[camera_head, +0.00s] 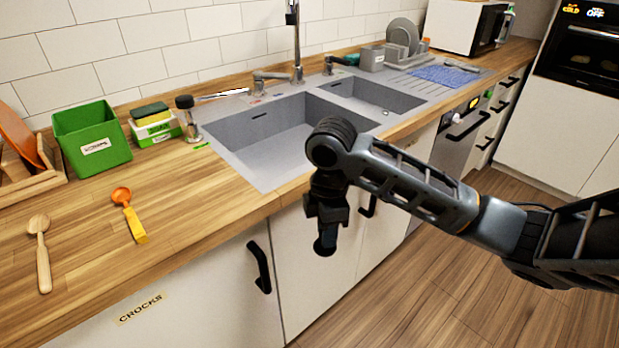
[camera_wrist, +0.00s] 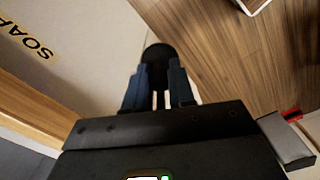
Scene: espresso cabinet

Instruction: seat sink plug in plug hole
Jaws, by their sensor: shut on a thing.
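My gripper (camera_head: 326,228) hangs pointing down in front of the cabinet doors, outside the counter's front edge. It is shut on a dark rounded piece, which I take to be the sink plug (camera_wrist: 158,56); it shows just beyond the two fingertips (camera_wrist: 158,98) in the wrist view. In the head view the plug is hard to tell from the dark fingers. The grey double sink (camera_head: 233,154) lies behind my gripper, with a larger left basin and a smaller right one. I cannot make out the plug hole; my arm hides part of the left basin.
A tap (camera_head: 298,75) stands behind the sink. On the counter left are a green bin (camera_head: 92,138), a sponge box (camera_head: 155,130), an orange scoop (camera_head: 128,212) and a wooden spoon (camera_head: 41,255). Door handles (camera_head: 260,267) stick out nearby. The floor at right is clear.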

